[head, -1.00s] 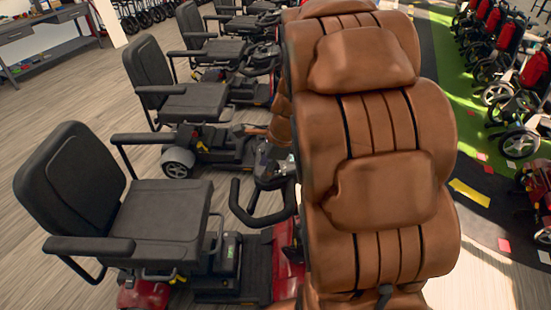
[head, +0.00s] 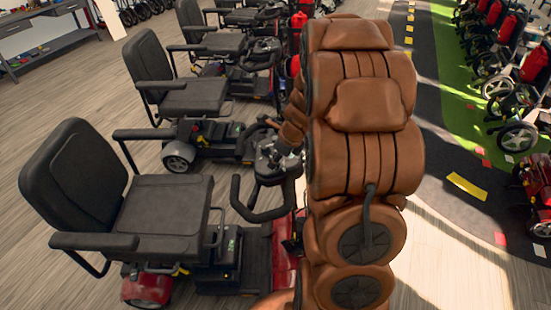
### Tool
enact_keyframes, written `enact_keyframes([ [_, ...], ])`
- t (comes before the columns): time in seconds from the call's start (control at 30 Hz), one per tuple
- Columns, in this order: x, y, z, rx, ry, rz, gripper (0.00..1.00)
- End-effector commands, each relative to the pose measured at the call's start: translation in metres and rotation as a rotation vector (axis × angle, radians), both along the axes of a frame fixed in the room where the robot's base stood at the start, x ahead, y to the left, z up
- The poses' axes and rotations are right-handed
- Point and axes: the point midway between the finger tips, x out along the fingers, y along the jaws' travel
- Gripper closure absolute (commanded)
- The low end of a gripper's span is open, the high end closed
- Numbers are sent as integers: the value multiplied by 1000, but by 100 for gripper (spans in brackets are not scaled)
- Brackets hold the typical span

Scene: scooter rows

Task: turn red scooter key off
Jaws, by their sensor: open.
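The red scooter (head: 284,258) stands at the front left, with a black seat (head: 155,215), red body panels and a dark footwell. Its tiller with black looped handlebar (head: 240,205) rises beside my brown padded arm. My gripper (head: 284,158) is small and partly hidden by my arm, at the tiller head. It is open, with nothing seen between its fingers. I cannot tell whether it touches the tiller. The key and its position cannot be made out; my arm and the tiller head cover that area.
More black-seated scooters (head: 190,95) stand in a row behind. A grey workbench (head: 45,40) is at the back left. On the right are a dark track with a green strip (head: 455,110) and a row of wheelchairs or walkers (head: 515,100). Wooden floor is clear at left.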

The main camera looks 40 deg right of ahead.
Motion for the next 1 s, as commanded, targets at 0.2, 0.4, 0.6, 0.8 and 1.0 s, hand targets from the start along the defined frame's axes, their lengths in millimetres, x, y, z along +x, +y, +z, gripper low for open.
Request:
enact_keyframes([
  [0.2,4,2,-12,3,3,1,58],
  [0.4,5,2,-14,1,2,2,58],
  [0.6,5,2,-14,1,2,1,64],
  [0.8,5,2,-14,1,2,1,84],
  [1.0,5,2,-14,1,2,1,100],
])
